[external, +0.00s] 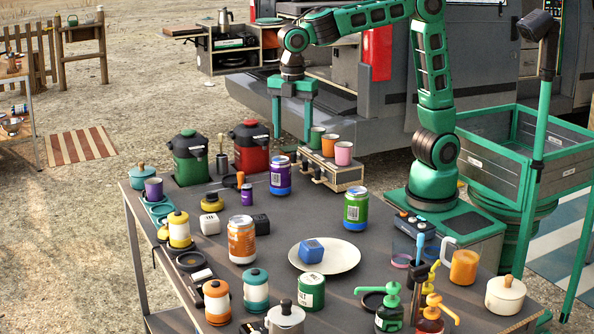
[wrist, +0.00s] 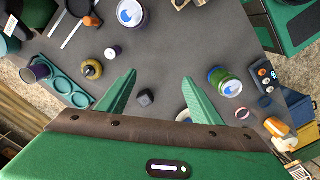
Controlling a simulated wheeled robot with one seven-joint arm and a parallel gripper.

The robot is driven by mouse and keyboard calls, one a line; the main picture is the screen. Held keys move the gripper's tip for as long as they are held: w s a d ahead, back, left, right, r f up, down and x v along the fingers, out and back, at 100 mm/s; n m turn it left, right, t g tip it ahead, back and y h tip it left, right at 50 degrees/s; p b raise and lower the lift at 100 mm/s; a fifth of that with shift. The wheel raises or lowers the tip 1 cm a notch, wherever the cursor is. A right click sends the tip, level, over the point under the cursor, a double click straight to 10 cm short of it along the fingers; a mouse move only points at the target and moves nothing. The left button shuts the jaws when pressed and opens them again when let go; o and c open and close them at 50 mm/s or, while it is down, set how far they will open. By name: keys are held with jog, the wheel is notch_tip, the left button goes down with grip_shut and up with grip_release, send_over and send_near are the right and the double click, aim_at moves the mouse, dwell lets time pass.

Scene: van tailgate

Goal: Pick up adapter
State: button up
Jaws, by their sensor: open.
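Several small cube-like blocks could be the adapter; no label tells which. A black block (external: 261,224) lies on the grey table between a white block (external: 210,224) and a white plate (external: 341,255). A blue block (external: 312,250) sits on that plate. My gripper (external: 291,139) is open and empty, pointing down, high above the table's far side. It also shows in the wrist view (wrist: 160,78), fingers wide apart.
An orange can (external: 241,240), a purple can (external: 280,176) and a green can (external: 356,207) stand around the black block. Jars and pump bottles crowd the near side.

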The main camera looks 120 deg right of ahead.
jog(key=w+a+f+n, duration=0.2)
jog(key=w+a+n, duration=0.2)
jog(key=w, duration=0.3)
jog(key=w+a+f+n, duration=0.3)
jog(key=w+a+n, duration=0.1)
jog(key=w, duration=0.3)
send_over(259, 218)
notch_tip(259, 218, down, 5)
notch_tip(259, 218, down, 11)
jog(key=shift+f, duration=0.1)
jog(key=c, duration=1.2)
jog(key=shift+o, duration=0.2)
